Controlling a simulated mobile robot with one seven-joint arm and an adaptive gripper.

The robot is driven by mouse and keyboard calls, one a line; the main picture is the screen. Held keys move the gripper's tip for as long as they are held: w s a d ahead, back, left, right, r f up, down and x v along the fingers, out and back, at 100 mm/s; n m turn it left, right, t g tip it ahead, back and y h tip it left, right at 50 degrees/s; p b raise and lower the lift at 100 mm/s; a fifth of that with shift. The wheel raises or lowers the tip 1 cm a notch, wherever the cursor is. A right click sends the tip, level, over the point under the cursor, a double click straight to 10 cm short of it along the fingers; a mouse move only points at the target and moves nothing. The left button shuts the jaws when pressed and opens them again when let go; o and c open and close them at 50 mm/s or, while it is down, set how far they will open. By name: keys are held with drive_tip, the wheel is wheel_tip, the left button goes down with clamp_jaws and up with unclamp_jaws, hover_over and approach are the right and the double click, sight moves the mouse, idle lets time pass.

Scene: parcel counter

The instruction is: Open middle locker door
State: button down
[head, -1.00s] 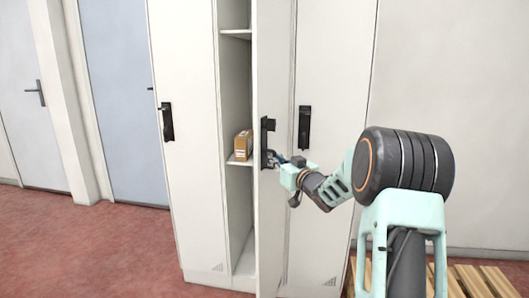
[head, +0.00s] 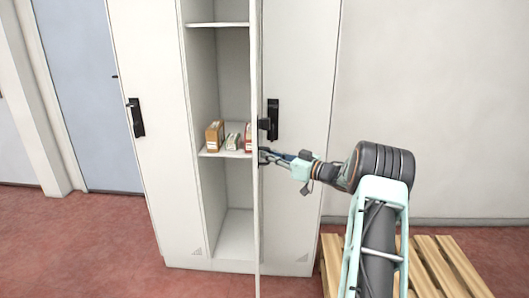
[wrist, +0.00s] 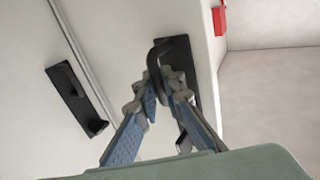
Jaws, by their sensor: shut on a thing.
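The middle locker door (head: 257,220) stands wide open, seen nearly edge-on in the head view, with the locker's inside showing to its left. Its black handle (head: 264,124) sticks out on the right side of the door. In the wrist view the handle (wrist: 154,65) is a bent black bar on a dark plate. My gripper (head: 266,155) reaches in from the right. In the wrist view its blue-grey fingers (wrist: 160,92) are closed around the handle's lower part; the exact contact is partly hidden.
A shelf (head: 226,153) inside holds a brown box (head: 214,135), a small pale packet (head: 232,141) and a partly hidden red box (head: 248,137). The left locker (head: 155,190) and right locker (head: 294,190) are shut. A wooden pallet (head: 420,262) lies at lower right. Red floor is clear at left.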

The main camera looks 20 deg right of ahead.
drive_tip(key=shift+s+d+f, duration=0.15)
drive_tip(key=shift+f, duration=0.05)
drive_tip(key=c, duration=2.4)
unclamp_jaws()
drive_tip(key=o, duration=0.3)
drive_tip(key=shift+r, duration=0.15)
drive_tip(key=v, duration=1.2)
